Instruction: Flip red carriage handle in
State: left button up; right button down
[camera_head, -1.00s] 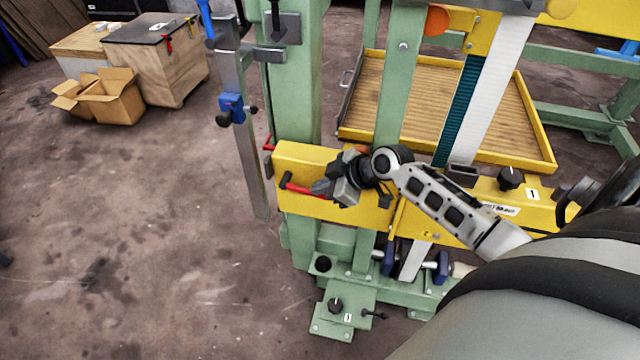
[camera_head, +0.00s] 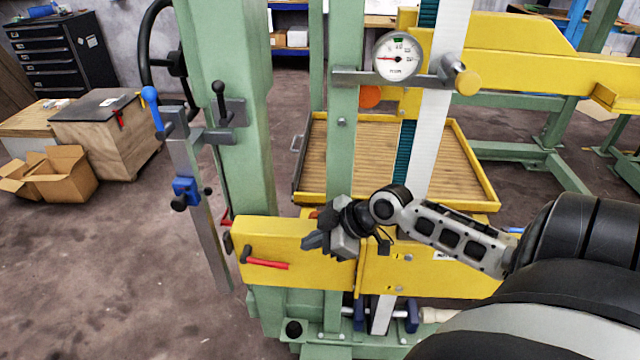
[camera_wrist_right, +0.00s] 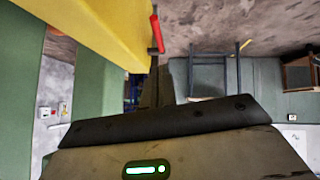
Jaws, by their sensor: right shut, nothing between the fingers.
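The red carriage handle (camera_head: 267,264) lies on the front face of the yellow carriage (camera_head: 290,235), with its black pivot at the left and its red grip pointing right. It also shows in the right wrist view (camera_wrist_right: 157,34), standing out from the yellow face. My right gripper (camera_head: 308,242) is shut and empty, in front of the carriage, up and right of the grip's free end and apart from it in the picture. In the right wrist view its dark fingers (camera_wrist_right: 160,85) point toward the handle. My left gripper is not in view.
Green posts (camera_head: 345,150) rise behind the carriage. A round dial gauge (camera_head: 397,57) and a grey bar with a blue clamp (camera_head: 186,190) stand near them. Another red lever (camera_head: 225,217) shows at the carriage's left edge. The floor at the left is open, with cardboard boxes (camera_head: 65,172) farther back.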

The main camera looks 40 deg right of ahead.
jog(key=shift+v, duration=0.95)
jog(key=shift+f, duration=0.1)
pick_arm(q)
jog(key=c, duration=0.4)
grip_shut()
pick_arm(e)
jog(key=s+a+f+m+h, duration=0.1)
jog(key=s+a+f+m, duration=0.15)
jog(key=a+f, duration=0.2)
jog(key=s+a+f+m+h, duration=0.1)
jog(key=s+a+f, duration=0.25)
jog(key=f, duration=0.25)
jog(key=s+a+f+m+t, duration=0.1)
jog(key=s+a+m+t, duration=0.1)
jog(key=a, duration=0.9)
jog(key=shift+s+a+m, duration=0.35)
jog(key=shift+s+m, duration=0.2)
jog(key=shift+s, duration=0.65)
jog(key=shift+f, duration=0.1)
